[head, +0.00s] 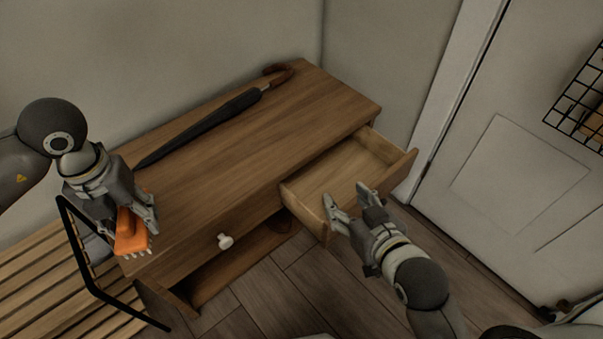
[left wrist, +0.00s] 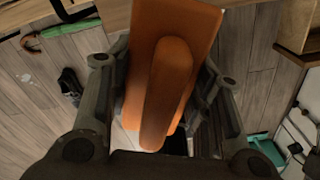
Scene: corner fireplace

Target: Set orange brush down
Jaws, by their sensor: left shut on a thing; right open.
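The orange brush (head: 131,232) is in my left gripper (head: 137,215), in front of the left end of the wooden cabinet (head: 220,155). Its pale bristles point down in the head view. In the left wrist view the brush (left wrist: 170,75) fills the middle, between the two fingers of my left gripper (left wrist: 165,90). My right gripper (head: 355,207) is open at the front of the pulled-out drawer (head: 335,180). I cannot tell whether it touches the drawer front. The drawer looks empty.
A dark umbrella (head: 205,122) with a brown handle lies along the back of the cabinet top. The front of the top is clear. A slatted bench (head: 45,285) with a black frame stands at the left. A white door (head: 520,170) is at the right.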

